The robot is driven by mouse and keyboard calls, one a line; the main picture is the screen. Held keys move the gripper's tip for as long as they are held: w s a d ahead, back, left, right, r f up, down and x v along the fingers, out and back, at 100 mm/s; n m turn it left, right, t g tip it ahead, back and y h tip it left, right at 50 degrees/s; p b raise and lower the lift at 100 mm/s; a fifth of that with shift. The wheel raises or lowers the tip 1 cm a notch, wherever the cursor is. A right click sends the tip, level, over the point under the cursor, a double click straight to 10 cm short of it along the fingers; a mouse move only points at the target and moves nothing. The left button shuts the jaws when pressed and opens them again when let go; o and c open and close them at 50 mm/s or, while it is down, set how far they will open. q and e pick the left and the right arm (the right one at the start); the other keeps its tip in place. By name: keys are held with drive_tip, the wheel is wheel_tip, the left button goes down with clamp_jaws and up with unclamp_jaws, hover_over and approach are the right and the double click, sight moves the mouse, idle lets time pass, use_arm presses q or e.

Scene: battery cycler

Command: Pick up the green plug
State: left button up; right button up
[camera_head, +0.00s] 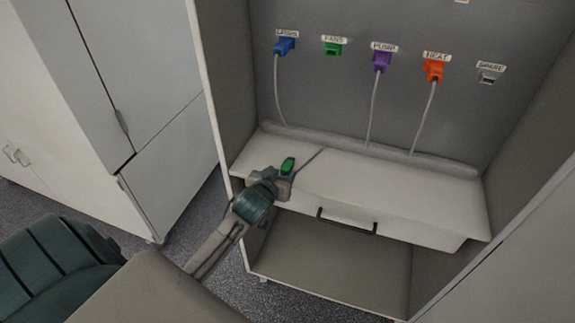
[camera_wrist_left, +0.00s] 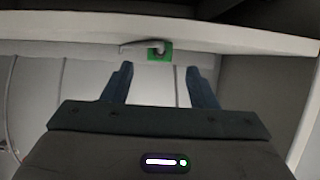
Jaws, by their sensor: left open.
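The green plug (camera_head: 288,165) lies on the left part of the white shelf in the cabinet, near its front edge, with a thin grey cable trailing back and right. My left gripper (camera_head: 283,174) is at the plug in the head view, partly covering the shelf around it. In the left wrist view the green plug (camera_wrist_left: 166,56) shows centred between and just beyond the tips of the open left gripper (camera_wrist_left: 160,68). I cannot tell whether the fingers touch it. My right gripper is not in view.
The white shelf (camera_head: 400,195) is clear to the right. A dark handle (camera_head: 346,222) is on its front.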

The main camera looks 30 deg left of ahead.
sight(285, 169)
use_arm(q)
drive_tip(key=p+x, duration=0.1)
drive_tip(key=x, duration=0.2)
drive_tip(key=shift+w+f, duration=0.2)
drive_tip(key=shift+f, duration=0.05)
drive_tip(key=shift+w+f, duration=0.15)
drive_tip(key=shift+w, duration=0.05)
drive_tip(key=shift+c, duration=0.4)
drive_tip(key=c, duration=0.9)
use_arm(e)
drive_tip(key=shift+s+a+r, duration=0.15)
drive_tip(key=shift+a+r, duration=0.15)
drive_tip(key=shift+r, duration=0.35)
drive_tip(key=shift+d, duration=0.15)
